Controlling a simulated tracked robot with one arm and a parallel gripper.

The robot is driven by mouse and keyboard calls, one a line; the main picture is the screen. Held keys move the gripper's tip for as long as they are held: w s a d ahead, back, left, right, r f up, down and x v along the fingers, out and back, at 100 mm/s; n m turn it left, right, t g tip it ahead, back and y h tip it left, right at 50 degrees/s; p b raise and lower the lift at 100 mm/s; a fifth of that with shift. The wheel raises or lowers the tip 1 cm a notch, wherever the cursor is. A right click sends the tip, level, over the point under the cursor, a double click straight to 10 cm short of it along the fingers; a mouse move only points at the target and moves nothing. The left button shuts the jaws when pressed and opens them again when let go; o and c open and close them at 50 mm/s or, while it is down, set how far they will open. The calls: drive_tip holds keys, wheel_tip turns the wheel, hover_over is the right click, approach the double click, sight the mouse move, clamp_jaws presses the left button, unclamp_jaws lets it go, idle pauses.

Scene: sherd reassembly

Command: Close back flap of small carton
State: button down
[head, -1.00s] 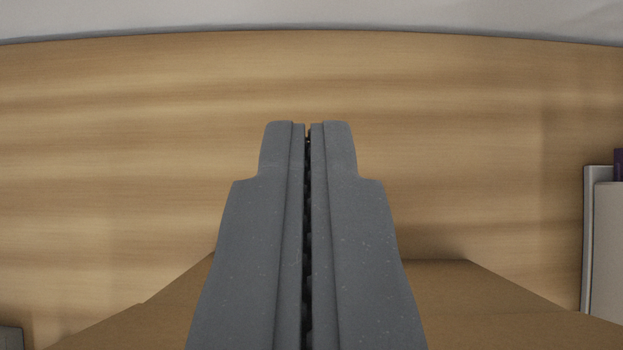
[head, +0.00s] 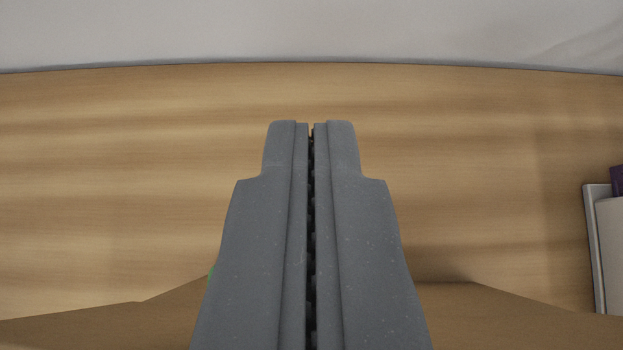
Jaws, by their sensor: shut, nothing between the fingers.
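My gripper (head: 312,128) is shut and empty, pointing away over the wooden table. Below and behind its fingers is brown cardboard of the small carton (head: 510,318), cut off by the bottom edge of the view. A brown cardboard panel (head: 110,322) also shows left of the gripper, most likely a flap. The gripper hides the middle of the carton, so I cannot tell which flap is which or whether the fingers touch the cardboard.
The wooden table (head: 130,170) is bare beyond the carton, up to its far edge against a pale grey surface (head: 300,30). At the right edge stands a whitish tray or box (head: 598,240) with something dark purple (head: 617,180) by it.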

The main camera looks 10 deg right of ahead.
drive_tip(key=shift+r, duration=0.1)
idle(0.7)
drive_tip(key=s+a+r+p, duration=0.15)
drive_tip(key=s+r, duration=0.35)
drive_tip(key=r, duration=0.5)
drive_tip(key=shift+w+f+g+y+p, duration=0.8)
drive_tip(key=shift+w+f+g+p, duration=0.15)
drive_tip(key=shift+w+g, duration=2.65)
drive_tip(key=s+x, duration=0.1)
drive_tip(key=x, duration=1)
drive_tip(key=shift+m, duration=0.3)
drive_tip(key=shift+s+a+r+b, duration=0.1)
drive_tip(key=shift+s+r+b, duration=0.15)
drive_tip(key=shift+s, duration=0.4)
drive_tip(key=shift+s+a+r+b, duration=0.1)
drive_tip(key=shift+s+r+b, duration=0.1)
drive_tip(key=shift+s, duration=0.4)
drive_tip(key=shift+s+a+r+b, duration=0.15)
drive_tip(key=shift+s+r, duration=0.1)
drive_tip(key=shift+s, duration=0.4)
